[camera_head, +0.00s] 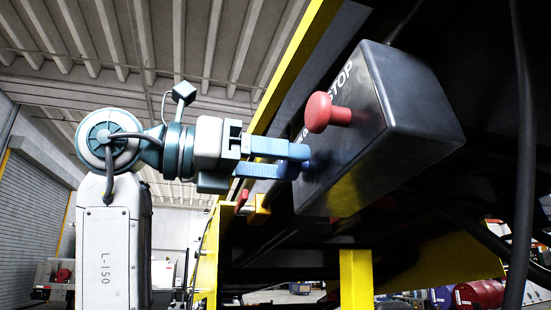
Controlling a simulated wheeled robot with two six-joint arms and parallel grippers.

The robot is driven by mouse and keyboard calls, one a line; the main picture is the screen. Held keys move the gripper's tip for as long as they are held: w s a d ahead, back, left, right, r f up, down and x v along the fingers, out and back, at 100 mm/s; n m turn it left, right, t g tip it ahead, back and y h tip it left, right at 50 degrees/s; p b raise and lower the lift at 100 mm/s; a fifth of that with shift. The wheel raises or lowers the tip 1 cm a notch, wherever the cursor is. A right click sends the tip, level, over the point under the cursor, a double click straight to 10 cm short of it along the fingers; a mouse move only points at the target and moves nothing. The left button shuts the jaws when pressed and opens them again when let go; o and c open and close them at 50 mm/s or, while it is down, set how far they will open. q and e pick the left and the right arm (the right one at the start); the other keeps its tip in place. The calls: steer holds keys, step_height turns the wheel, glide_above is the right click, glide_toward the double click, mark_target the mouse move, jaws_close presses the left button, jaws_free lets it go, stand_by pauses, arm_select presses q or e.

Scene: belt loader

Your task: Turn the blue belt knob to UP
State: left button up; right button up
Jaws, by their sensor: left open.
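The blue belt knob (306,164) is on the face of a dark control box (405,110). It is mostly hidden behind my left gripper's fingertips, so its setting cannot be read. My left gripper (299,161) comes in from the left with two blue fingers, one above the other, apart. Its fingertips are at the knob, one above and one below it; whether they touch it I cannot tell. My right gripper is not in view.
A red mushroom stop button (321,113) sticks out of the box just above and right of my fingers, beside the lettering STOP. A yellow frame beam (296,65) runs behind the gripper. A black cable (522,150) hangs at right.

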arm_select(q)
steer(key=c, duration=1)
steer(key=shift+o, duration=0.2)
steer(key=shift+f+m+b, duration=0.1)
steer(key=shift+m+b, duration=1)
steer(key=shift+m, duration=0.5)
steer(key=m+b, duration=0.1)
steer(key=m, duration=0.2)
steer(key=shift+m+b, duration=0.35)
steer(key=shift+m, duration=0.95)
steer(key=o, duration=1)
steer(key=shift+c, duration=0.2)
